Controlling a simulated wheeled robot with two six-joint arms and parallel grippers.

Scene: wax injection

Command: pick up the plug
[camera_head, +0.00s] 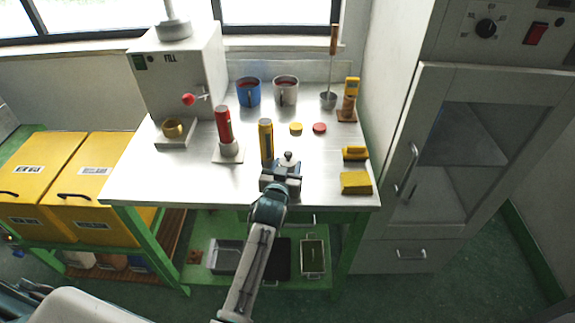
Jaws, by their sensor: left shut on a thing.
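My left gripper (281,180) is at the front of the metal-topped table, right of its middle. It is shut on a small grey piece with a dark knob on top, which looks to be the plug (288,160). The jaws hide the plug's lower part, and I cannot tell whether it touches the tabletop. My right gripper is not in view.
A yellow cylinder (266,141) stands just behind and left of the gripper, and a red one (224,126) further left. Yellow blocks (356,183) lie to the right. Two mugs (286,92) stand at the back. The table's front left (170,187) is clear.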

